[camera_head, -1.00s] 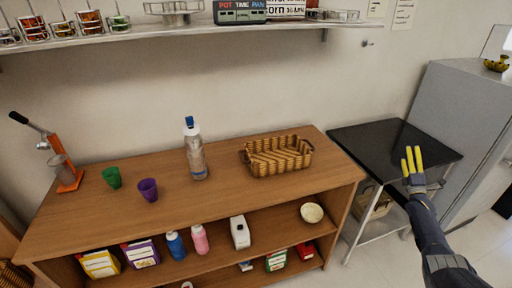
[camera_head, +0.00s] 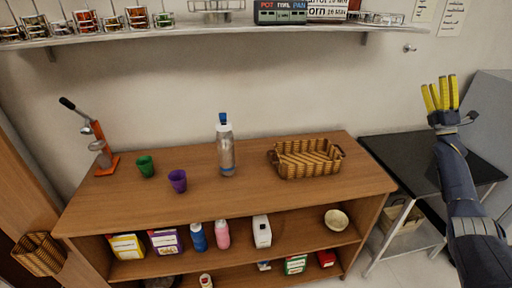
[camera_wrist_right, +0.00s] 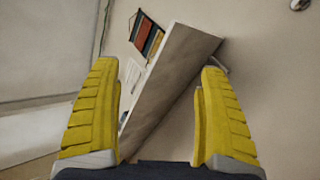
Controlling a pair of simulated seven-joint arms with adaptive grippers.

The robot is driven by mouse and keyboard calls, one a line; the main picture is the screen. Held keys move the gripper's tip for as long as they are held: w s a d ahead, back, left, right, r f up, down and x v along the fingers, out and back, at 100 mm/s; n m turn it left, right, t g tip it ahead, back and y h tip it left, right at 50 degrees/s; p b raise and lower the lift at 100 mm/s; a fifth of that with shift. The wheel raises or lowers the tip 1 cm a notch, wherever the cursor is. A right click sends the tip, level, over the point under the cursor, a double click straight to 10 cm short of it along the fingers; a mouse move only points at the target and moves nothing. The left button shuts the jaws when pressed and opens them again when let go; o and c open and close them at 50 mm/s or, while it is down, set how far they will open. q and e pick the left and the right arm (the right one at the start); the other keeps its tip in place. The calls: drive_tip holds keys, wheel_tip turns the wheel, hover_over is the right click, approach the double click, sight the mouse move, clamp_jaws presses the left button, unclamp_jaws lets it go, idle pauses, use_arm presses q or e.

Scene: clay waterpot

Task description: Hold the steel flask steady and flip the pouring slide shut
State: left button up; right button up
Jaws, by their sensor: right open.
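The steel flask (camera_head: 226,152) stands upright on the wooden counter, left of the wicker basket. It has a grey body and a white collar with a blue top (camera_head: 223,118). The position of its pouring slide is too small to tell. My right gripper (camera_head: 440,95) is raised over the black side table, far to the right of the flask, with its yellow fingers apart and empty. In the right wrist view its fingers (camera_wrist_right: 160,110) are spread with only wall and shelf beyond. My left gripper is in neither view.
A wicker basket (camera_head: 306,160), a purple cup (camera_head: 177,181), a green cup (camera_head: 146,166) and an orange juicer press (camera_head: 103,150) stand on the wooden counter (camera_head: 240,200). A wall shelf (camera_head: 200,33) hangs above. The black side table (camera_head: 400,158) is bare.

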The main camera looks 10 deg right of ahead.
drive_tip(key=w+a+f+m+g+h, duration=0.1)
drive_tip(key=w+a+f+m+g, duration=0.4)
drive_tip(key=w+a+f+m, duration=0.5)
drive_tip(key=w+a+f+m+g+h, duration=0.1)
drive_tip(key=w+a+f+m+g, duration=0.45)
drive_tip(key=w+a, duration=0.75)
drive_tip(key=s+a+f+n+g+y, duration=0.2)
drive_tip(key=a+f+g+y, duration=0.15)
drive_tip(key=a, duration=0.85)
drive_tip(key=s+a+f+n+g+y, duration=0.15)
drive_tip(key=a+y, duration=0.25)
drive_tip(key=a, duration=0.8)
drive_tip(key=s+a+f+n+g+y, duration=0.1)
drive_tip(key=s+a+f+g+y, duration=0.2)
drive_tip(key=a, duration=0.9)
drive_tip(key=g+y, duration=0.1)
drive_tip(key=g, duration=0.2)
approach(234, 164)
drive_tip(key=w+a, duration=0.2)
drive_tip(key=shift+s+f+m, duration=0.15)
drive_tip(key=shift+f+m, duration=0.25)
drive_tip(key=shift+f, duration=0.3)
drive_tip(key=shift+x, duration=4.8)
